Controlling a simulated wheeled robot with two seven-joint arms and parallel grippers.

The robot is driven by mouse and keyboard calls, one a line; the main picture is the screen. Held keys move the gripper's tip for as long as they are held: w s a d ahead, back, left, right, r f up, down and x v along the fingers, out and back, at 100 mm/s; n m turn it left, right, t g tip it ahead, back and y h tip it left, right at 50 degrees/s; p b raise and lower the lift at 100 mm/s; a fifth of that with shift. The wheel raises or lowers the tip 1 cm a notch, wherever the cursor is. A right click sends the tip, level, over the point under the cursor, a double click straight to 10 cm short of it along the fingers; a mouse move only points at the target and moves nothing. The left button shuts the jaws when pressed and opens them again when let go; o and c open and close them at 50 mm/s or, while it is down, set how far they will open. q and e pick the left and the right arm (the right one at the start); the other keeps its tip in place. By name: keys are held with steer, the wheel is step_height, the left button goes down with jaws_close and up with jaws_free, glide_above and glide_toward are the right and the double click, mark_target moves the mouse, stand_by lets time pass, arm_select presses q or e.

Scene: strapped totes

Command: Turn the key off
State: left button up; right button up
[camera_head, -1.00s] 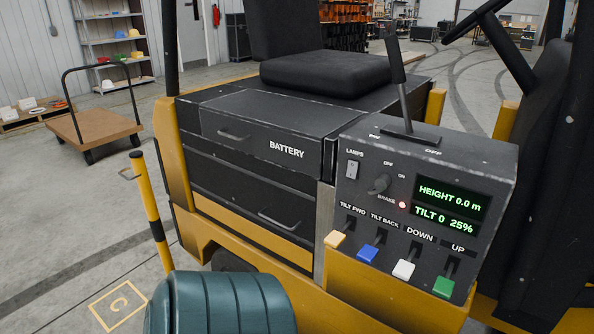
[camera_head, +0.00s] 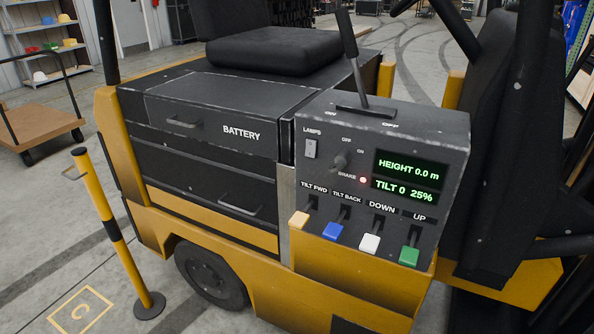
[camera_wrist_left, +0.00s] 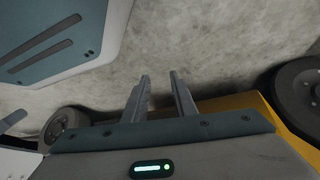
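My left gripper (camera_wrist_left: 159,75) shows only in the left wrist view, fingers apart and empty, above the floor beside dark wheels. Neither gripper shows in the head view, so both are away from the key there.
The lamps switch (camera_head: 311,148), a lit red brake light (camera_head: 363,180), a lit display (camera_head: 409,177) and several coloured levers crowd the panel. A tall black lever (camera_head: 350,55) rises behind it. A yellow-black post (camera_head: 107,230) stands left.

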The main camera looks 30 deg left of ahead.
arm_select(q)
steer(key=shift+s+a, duration=0.15)
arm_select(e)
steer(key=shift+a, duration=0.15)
arm_select(q)
steer(key=w+a+r+m+t, duration=0.2)
steer(key=w+a+r+t, duration=0.3)
steer(key=w+r, duration=0.8)
steer(key=w+a+r+m+t, duration=0.3)
steer(key=w+a+r, duration=0.55)
steer(key=r, duration=0.95)
steer(key=w+d+r+m+t+h, duration=0.1)
steer(key=w+r+m+t, duration=0.1)
steer(key=r, duration=0.9)
steer(key=w+d+r+m+t+h, duration=0.1)
steer(key=w+r+m, duration=0.1)
steer(key=r, duration=0.9)
steer(key=s+d+r+m+t+h, duration=0.1)
steer(key=s+d+r+m+h, duration=0.1)
steer(key=r, duration=0.6)
steer(key=s+d+r+m+t+h, duration=0.1)
steer(key=s+d+r+m+h, duration=0.1)
steer(key=r, duration=0.7)
steer(key=shift+s+m, duration=0.25)
steer(key=shift+m, duration=0.45)
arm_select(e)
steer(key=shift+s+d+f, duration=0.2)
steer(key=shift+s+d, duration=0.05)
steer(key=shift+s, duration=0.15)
